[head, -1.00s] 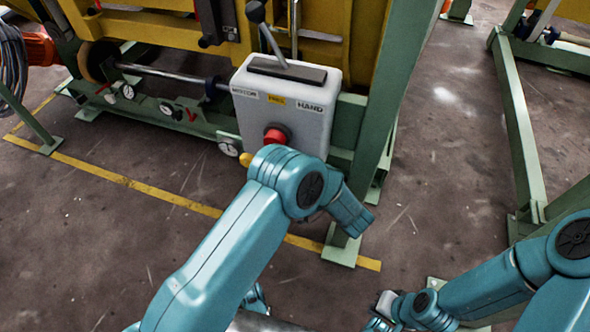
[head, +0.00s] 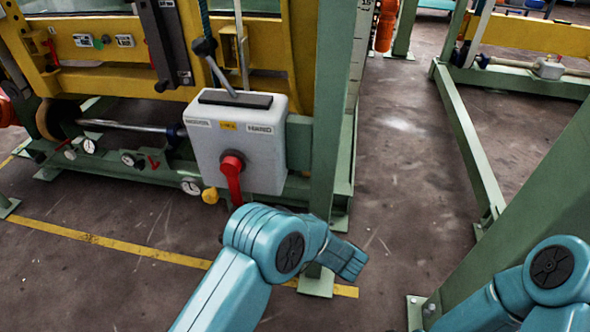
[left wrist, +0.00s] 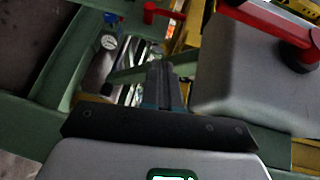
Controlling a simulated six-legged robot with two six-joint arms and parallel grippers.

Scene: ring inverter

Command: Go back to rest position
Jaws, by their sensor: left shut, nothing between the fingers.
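My left arm (head: 275,245) rises from the bottom of the head view, bent in front of the green post base. Its gripper does not show there. In the left wrist view my left gripper (left wrist: 160,75) is shut and empty, near the grey control box (left wrist: 245,75) with its red handle (left wrist: 265,20). In the head view this grey control box (head: 238,140) stands just above my left arm, its red handle (head: 233,175) hanging down from the front. My right arm (head: 535,285) is at the lower right; its gripper is out of view.
A black-knobbed lever (head: 215,65) stands on the box top. A yellow and green machine frame (head: 290,60) fills the upper left. Green posts (head: 530,200) and a floor beam (head: 465,150) stand right. The floor (head: 400,180) between them is clear.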

